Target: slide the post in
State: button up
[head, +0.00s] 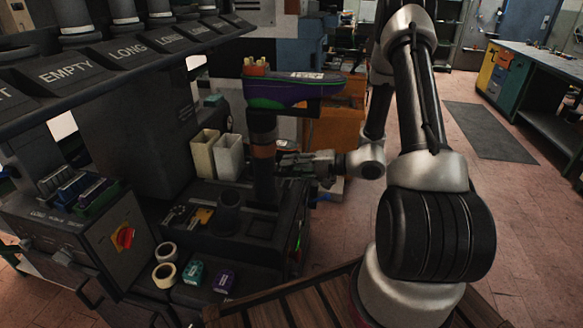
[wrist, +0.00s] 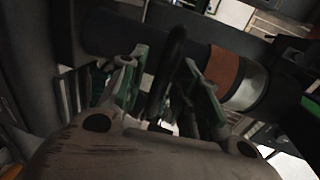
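A dark upright post (head: 263,180) with a brown band (head: 264,152) stands at the press, with a purple and green shoe (head: 280,92) on its top. In the wrist view the post runs across the picture, with the brown band (wrist: 222,68) and a shiny metal section (wrist: 249,86) beside it. A black bar-like handle (wrist: 168,72) shows in front of the post. My gripper (head: 284,161) is right of the post in the head view. Its fingers (wrist: 162,68) are apart, one on each side of the handle, with visible gaps. The post's lower end is hidden.
A short dark cylinder (head: 228,213) stands left of the post. Two pale bins (head: 217,154) are behind it. Tape rolls (head: 165,263) and small boxes (head: 207,276) lie on the front shelf. A control box with a red knob (head: 124,238) is at left. Open floor lies right.

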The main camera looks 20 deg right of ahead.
aim_at(273, 158)
grip_shut()
jog(key=r+x, duration=0.3)
jog(key=x, duration=1.4)
jog(key=shift+a+r, duration=0.25)
jog(key=shift+a, duration=0.05)
jog(key=shift+w, duration=0.2)
jog(key=shift+o, duration=1.1)
grip_release()
jog(key=shift+a, duration=0.15)
jog(key=v, duration=1.2)
